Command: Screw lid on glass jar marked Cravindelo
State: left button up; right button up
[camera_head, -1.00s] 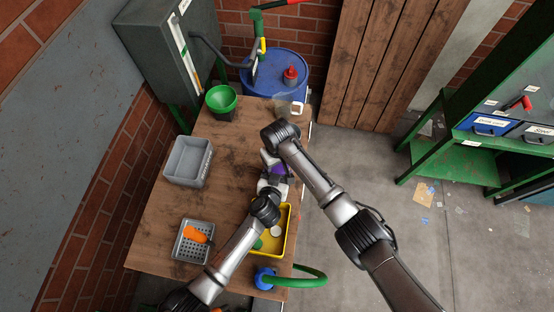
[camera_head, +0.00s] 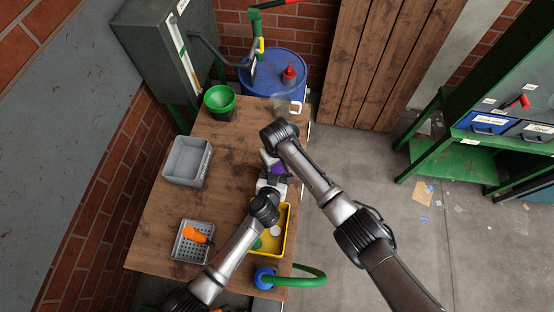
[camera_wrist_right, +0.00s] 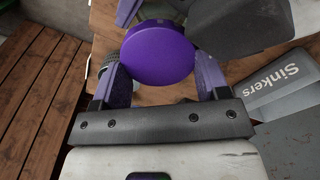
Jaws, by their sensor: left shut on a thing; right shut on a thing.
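A round purple lid (camera_wrist_right: 158,52) lies flat between the two fingers of my right gripper (camera_wrist_right: 155,82) in the right wrist view. The lid also shows small and partly covered in the head view (camera_head: 278,170). My right gripper (camera_head: 271,160) is shut on the lid, above the right side of the table. My left gripper (camera_head: 272,182) is right beside it and shut; part of it shows behind the lid in the right wrist view (camera_wrist_right: 225,25). The glass jar is hidden under the lid and between the grippers. Its marking cannot be read, nor whether the lid's thread engages.
A yellow tray (camera_head: 285,240), a grey perforated tray (camera_head: 178,250) with an orange-handled tool (camera_head: 195,235), and a clear container (camera_head: 283,104) are near the edges. The table's middle is clear.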

pick_arm(q)
jog(key=shift+w+d+r, duration=0.2)
jog(key=shift+d+r, duration=0.05)
jog(key=shift+r, duration=0.2)
pick_arm(e)
jog(key=o, duration=0.6)
jog(key=shift+s+d+f, duration=0.1)
jog(key=shift+s+f, duration=0.1)
jog(key=shift+f, duration=0.25)
jog(key=shift+c, duration=0.2)
pick_arm(q)
jog(key=shift+f, duration=0.1)
pick_arm(e)
notch_tip(320, 180, up, 4)
jog(key=shift+f, duration=0.2)
pick_arm(q)
jog(key=shift+s+a+f, duration=0.1)
jog(key=shift+a+f, duration=0.05)
pick_arm(e)
jog(key=shift+r, duration=0.45)
jog(key=shift+w, duration=0.1)
jog(key=shift+c, duration=0.2)
jog(key=c, duration=1.1)
